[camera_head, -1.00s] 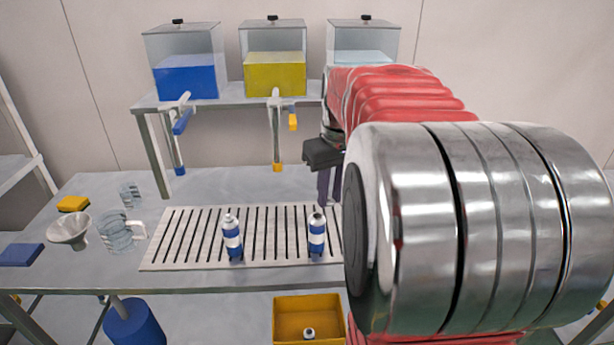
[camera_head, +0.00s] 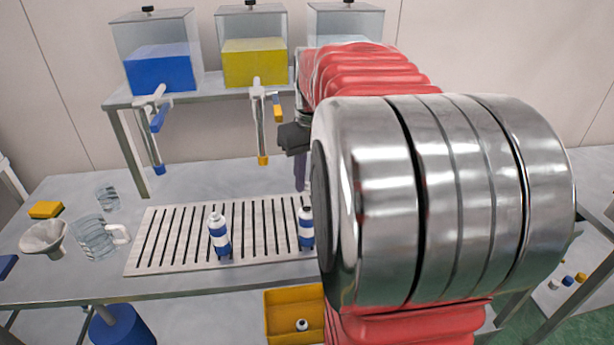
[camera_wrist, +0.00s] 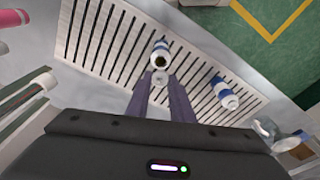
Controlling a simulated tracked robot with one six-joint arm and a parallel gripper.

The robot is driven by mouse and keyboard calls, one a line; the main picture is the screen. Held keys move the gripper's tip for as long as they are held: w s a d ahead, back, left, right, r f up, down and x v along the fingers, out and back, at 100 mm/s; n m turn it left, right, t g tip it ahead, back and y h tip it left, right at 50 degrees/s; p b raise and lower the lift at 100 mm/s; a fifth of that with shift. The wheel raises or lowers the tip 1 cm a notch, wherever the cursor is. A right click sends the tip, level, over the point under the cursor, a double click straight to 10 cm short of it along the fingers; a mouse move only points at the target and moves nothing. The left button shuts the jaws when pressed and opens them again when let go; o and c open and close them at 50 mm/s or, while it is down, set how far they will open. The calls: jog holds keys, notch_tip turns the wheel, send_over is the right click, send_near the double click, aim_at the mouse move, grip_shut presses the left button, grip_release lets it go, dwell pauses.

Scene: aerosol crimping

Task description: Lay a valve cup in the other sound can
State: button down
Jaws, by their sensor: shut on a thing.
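Two white cans with blue bands stand on the slotted rack (camera_head: 262,212): the left can (camera_head: 219,240) and the right can (camera_head: 306,230). In the wrist view the right can (camera_wrist: 162,47) shows a dark open mouth, and the left can (camera_wrist: 226,97) has a pale top whose detail is too small to tell. My gripper (camera_wrist: 160,88) is shut on a small pale round valve cup (camera_wrist: 160,77) at its fingertips, which appears close to the right can's mouth.
A yellow bin (camera_head: 283,312) below the table front holds a can (camera_head: 302,325). A glass jug (camera_head: 95,238), a funnel (camera_head: 43,238) and a yellow sponge (camera_head: 46,209) stand left of the rack. Blue and yellow tanks (camera_head: 254,62) with hanging taps stand behind.

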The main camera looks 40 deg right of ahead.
aim_at(308, 187)
jog(key=shift+f, duration=2.85)
jog(key=c, duration=1.5)
grip_release()
jog(key=shift+o, duration=0.7)
jog(key=o, duration=0.4)
jog(key=shift+o, duration=0.2)
jog(key=shift+r, duration=0.1)
jog(key=shift+r, duration=3.4)
